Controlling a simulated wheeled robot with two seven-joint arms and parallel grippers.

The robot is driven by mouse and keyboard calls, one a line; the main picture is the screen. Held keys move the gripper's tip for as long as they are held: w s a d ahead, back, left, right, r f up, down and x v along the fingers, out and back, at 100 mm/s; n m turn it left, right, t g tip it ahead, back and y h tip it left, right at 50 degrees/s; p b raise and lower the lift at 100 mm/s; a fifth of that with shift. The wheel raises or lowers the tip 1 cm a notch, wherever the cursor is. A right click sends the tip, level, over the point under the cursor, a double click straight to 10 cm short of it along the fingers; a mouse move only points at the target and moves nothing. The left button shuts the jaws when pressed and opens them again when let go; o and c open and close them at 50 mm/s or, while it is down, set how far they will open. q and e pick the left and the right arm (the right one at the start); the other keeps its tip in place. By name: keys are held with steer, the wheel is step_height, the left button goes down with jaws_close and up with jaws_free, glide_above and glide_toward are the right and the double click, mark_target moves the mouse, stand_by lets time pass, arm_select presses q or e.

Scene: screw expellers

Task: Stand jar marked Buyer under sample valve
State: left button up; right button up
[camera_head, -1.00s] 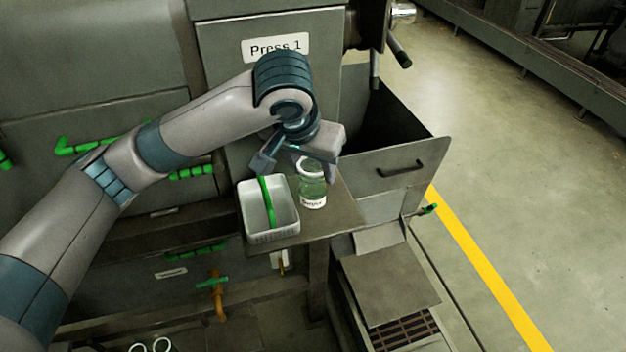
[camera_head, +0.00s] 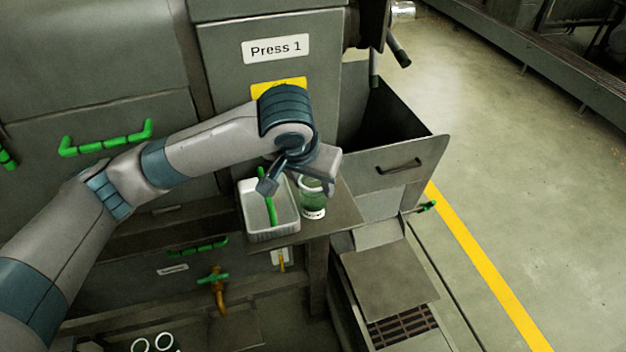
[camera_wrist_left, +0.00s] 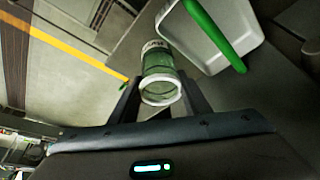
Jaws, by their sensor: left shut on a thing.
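A clear glass jar (camera_head: 313,203) with greenish contents and a white label stands on a small shelf beside a white tray; I cannot read its label surely. My left gripper (camera_head: 298,186) is over the jar from above. In the left wrist view the jar (camera_wrist_left: 160,75) sits between the two fingers (camera_wrist_left: 160,98), which are shut on it. An orange valve with a green handle (camera_head: 216,284) is low on the machine, left of the shelf. I cannot tell whether it is the sample valve. My right gripper is out of view.
The white tray (camera_head: 246,222) holds a green-handled tool. The shelf (camera_head: 335,220) juts out below the Press 1 panel. Two pale round rims (camera_head: 150,344) show at the bottom edge. An open bin (camera_head: 385,165) stands right of the shelf. Green handles stick out from the panels.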

arm_select(q)
steer(key=o, duration=1.4)
steer(key=shift+c, duration=0.2)
steer(key=shift+r, duration=0.15)
steer(key=shift+s+r+b, duration=0.2)
steer(key=shift+r+b, duration=0.1)
steer(key=shift+r, duration=0.25)
steer(key=b+v, duration=0.2)
steer(key=v, duration=0.9)
steer(key=shift+o, duration=0.5)
steer(key=shift+s+f, duration=0.1)
